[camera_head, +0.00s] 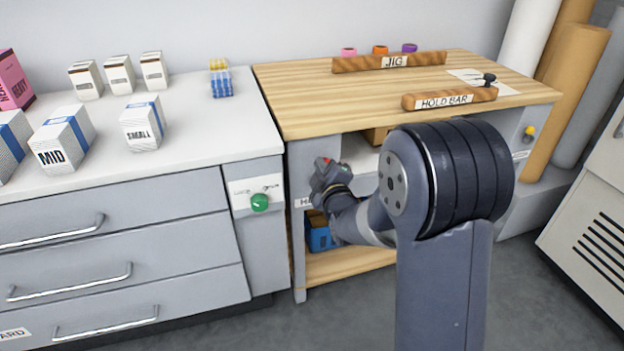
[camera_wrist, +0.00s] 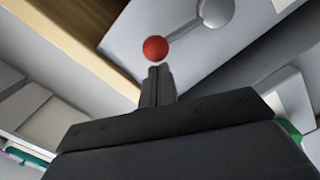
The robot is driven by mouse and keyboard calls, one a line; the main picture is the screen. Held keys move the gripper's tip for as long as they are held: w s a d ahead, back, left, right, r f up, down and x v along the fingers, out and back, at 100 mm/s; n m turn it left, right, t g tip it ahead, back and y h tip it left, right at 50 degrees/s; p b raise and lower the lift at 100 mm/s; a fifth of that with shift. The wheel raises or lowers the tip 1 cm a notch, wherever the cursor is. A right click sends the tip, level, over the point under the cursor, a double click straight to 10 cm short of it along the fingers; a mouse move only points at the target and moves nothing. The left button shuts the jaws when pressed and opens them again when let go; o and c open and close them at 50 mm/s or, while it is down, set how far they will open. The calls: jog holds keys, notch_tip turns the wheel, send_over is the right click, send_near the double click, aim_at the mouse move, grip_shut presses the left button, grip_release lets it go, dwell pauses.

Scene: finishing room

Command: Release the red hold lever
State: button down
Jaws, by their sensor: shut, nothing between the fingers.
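The red hold lever shows in the wrist view as a red ball knob (camera_wrist: 154,49) on a grey arm that runs up right to a round pivot (camera_wrist: 217,12) on a grey panel. My gripper (camera_wrist: 158,69) is shut and empty, its fingertips right at the lower edge of the knob; I cannot tell whether they touch it. In the head view my gripper (camera_head: 326,170) is in front of the left side of the wooden-topped bench (camera_head: 330,95). Small red spots show there, but the lever itself is mostly hidden. A label partly reading "H" (camera_head: 301,202) is beside the gripper.
A green knob (camera_head: 260,202) is on the grey cabinet left of my gripper. A blue box (camera_head: 319,233) is on the bench's lower shelf. A wooden hold bar (camera_head: 449,98) and a jig bar (camera_head: 390,62) lie on the bench top. A yellow knob (camera_head: 530,131) is at the bench's right.

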jog(key=d+m+b, duration=0.2)
jog(key=w+d+m+b, duration=0.1)
jog(key=shift+d+f+m, duration=0.2)
jog(key=shift+f+m, duration=0.1)
jog(key=shift+f, duration=0.05)
jog(key=shift+d+b, duration=0.15)
jog(key=shift+b, duration=0.15)
dwell(0.5)
